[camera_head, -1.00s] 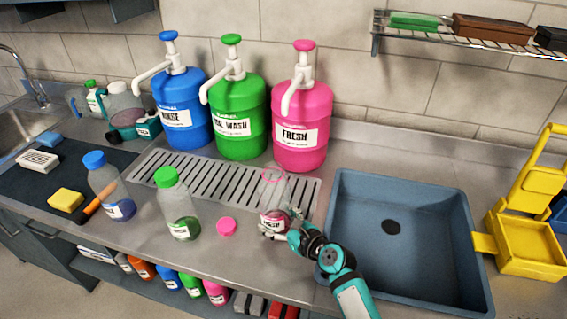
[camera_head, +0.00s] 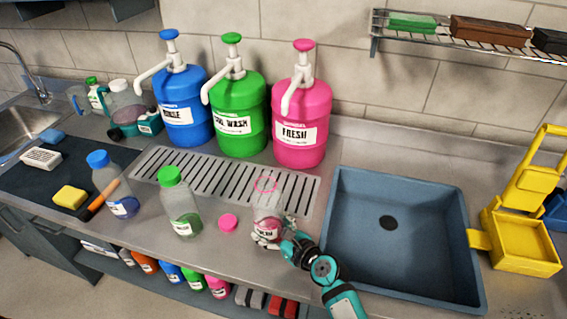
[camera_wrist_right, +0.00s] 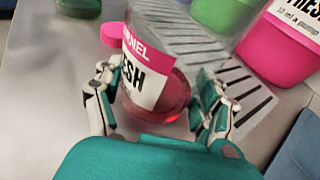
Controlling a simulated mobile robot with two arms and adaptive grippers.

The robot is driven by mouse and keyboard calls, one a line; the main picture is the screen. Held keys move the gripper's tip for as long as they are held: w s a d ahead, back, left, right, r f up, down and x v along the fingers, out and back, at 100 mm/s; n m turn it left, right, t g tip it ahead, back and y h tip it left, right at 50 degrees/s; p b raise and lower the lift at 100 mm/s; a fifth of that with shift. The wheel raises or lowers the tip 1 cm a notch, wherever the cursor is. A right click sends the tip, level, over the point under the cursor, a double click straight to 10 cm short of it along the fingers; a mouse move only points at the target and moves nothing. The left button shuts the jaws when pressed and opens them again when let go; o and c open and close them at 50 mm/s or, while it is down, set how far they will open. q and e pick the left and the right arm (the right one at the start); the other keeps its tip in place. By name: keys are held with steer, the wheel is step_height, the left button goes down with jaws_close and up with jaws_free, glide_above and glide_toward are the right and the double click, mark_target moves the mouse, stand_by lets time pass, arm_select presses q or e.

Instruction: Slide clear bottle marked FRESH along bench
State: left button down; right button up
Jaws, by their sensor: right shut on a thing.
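The clear bottle marked FRESH (camera_head: 268,212) stands uncapped on the bench (camera_head: 140,222), with pink liquid in its bottom. Its pink rim faces up near the front edge of the slotted drain grate. My right gripper (camera_head: 268,236) is shut around the lower part of this bottle. A pink cap (camera_head: 228,223) lies on the bench left of the bottle. My left gripper is not in view.
A green-capped bottle (camera_head: 180,205) and a blue-capped bottle (camera_head: 112,185) stand to the left. Large pump jugs, including the pink FRESH one (camera_head: 300,112), stand behind the grate (camera_head: 160,163). A blue basin (camera_head: 400,265) is close on the right.

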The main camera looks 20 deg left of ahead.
mark_target(262, 253)
steer(key=shift+s+a+f, duration=0.2)
steer(key=shift+s+a, duration=0.3)
steer(key=shift+s, duration=0.05)
steer(key=shift+s+a+r+p, duration=0.1)
steer(key=shift+s+p, duration=0.7)
steer(key=shift+s, duration=0.35)
steer(key=shift+s+p, duration=0.55)
steer(key=shift+s, duration=0.65)
steer(key=o, duration=1)
steer(key=shift+o, duration=0.2)
steer(key=shift+r, duration=0.1)
